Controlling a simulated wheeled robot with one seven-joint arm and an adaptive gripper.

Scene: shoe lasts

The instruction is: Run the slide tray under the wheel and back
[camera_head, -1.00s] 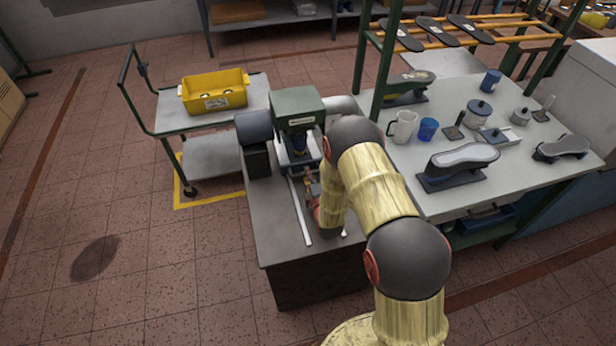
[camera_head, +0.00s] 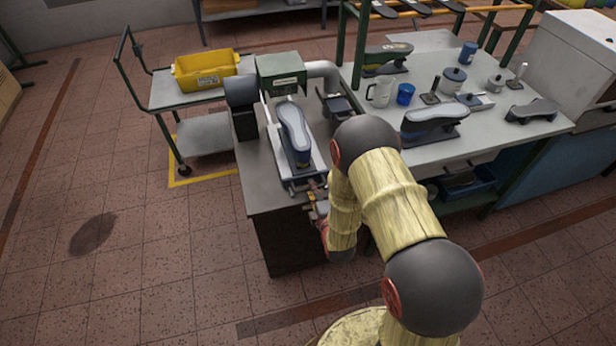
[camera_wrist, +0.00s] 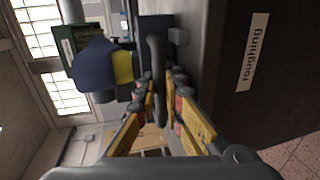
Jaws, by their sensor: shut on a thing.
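The slide tray (camera_head: 316,167) sits at the front end of its rails on the grey machine bench, out in front of the green-hooded wheel machine (camera_head: 281,68). A blue-grey shoe on a last (camera_head: 294,128) lies on the tray, its long side along the rails. In the wrist view the shoe's blue end with a yellow band (camera_wrist: 95,65) shows close by. My gripper (camera_head: 316,200) is at the tray's front edge. In the wrist view my gripper (camera_wrist: 163,103) is shut on the dark looped tray handle (camera_wrist: 157,62). The wheel itself is hidden under the hood.
A dark motor housing (camera_head: 242,92) stands left of the hood; a grey duct (camera_head: 325,72) bends off to the right. A table with lasts, cups and pots (camera_head: 480,120) is close on the right. A yellow bin (camera_head: 206,70) sits on a trolley. The left floor is clear.

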